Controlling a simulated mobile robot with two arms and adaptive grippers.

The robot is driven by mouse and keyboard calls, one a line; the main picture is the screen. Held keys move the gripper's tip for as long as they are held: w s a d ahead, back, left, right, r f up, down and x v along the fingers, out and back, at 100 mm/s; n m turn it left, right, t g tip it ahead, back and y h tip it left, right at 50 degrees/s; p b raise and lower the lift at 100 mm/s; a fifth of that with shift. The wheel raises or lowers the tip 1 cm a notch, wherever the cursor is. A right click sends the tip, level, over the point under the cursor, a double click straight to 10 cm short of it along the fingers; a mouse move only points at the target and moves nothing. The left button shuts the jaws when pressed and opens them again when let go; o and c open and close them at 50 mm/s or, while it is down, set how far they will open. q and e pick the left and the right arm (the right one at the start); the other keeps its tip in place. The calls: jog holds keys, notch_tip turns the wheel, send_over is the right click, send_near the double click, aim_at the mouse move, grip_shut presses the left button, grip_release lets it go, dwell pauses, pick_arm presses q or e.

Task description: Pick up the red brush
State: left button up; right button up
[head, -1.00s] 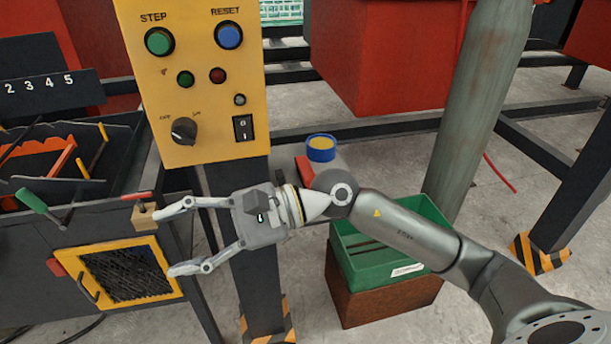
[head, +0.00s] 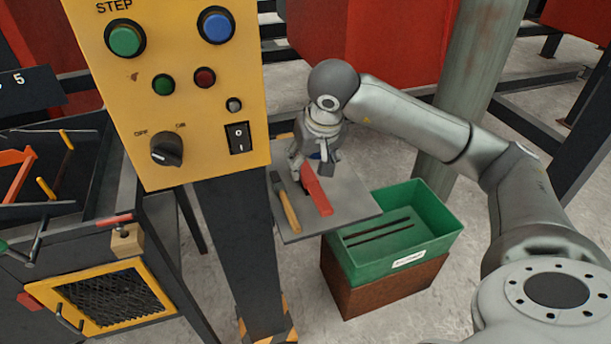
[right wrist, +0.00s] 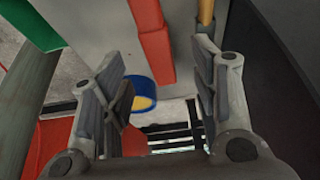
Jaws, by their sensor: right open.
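The red brush (head: 315,193) lies on a grey shelf (head: 350,205) behind the yellow control panel's post. Only its long red body shows clearly; I cannot make out bristles. My right gripper (head: 314,168) points down over the brush's far end. In the right wrist view, the red brush (right wrist: 155,50) runs between the spread fingers of my open right gripper (right wrist: 153,65), which holds nothing. I cannot tell how high the fingertips are above the shelf. My left gripper is not in view.
A wooden-handled tool (head: 286,205) lies close left of the brush. A blue-and-yellow round item (right wrist: 140,95) is near the gripper. A green crate (head: 440,240) stands right of the shelf. The yellow control panel (head: 190,100) stands close on the left.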

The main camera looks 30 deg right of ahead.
aim_at(308, 175)
jog(key=shift+x, duration=0.9)
jog(key=shift+w+f, duration=0.15)
jog(key=shift+f, duration=0.15)
jog(key=x, duration=0.4)
jog(key=shift+d+f+p, duration=0.15)
jog(key=shift+d+p, duration=0.05)
jog(key=shift+p, duration=0.2)
jog(key=shift+w+f, duration=0.1)
jog(key=shift+f, duration=0.2)
jog(key=shift+c, duration=0.3)
jog(key=c, duration=0.5)
jog(key=shift+r, duration=0.1)
jog(key=c, duration=0.6)
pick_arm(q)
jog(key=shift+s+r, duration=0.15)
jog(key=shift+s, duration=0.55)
pick_arm(e)
jog(key=shift+r, duration=5)
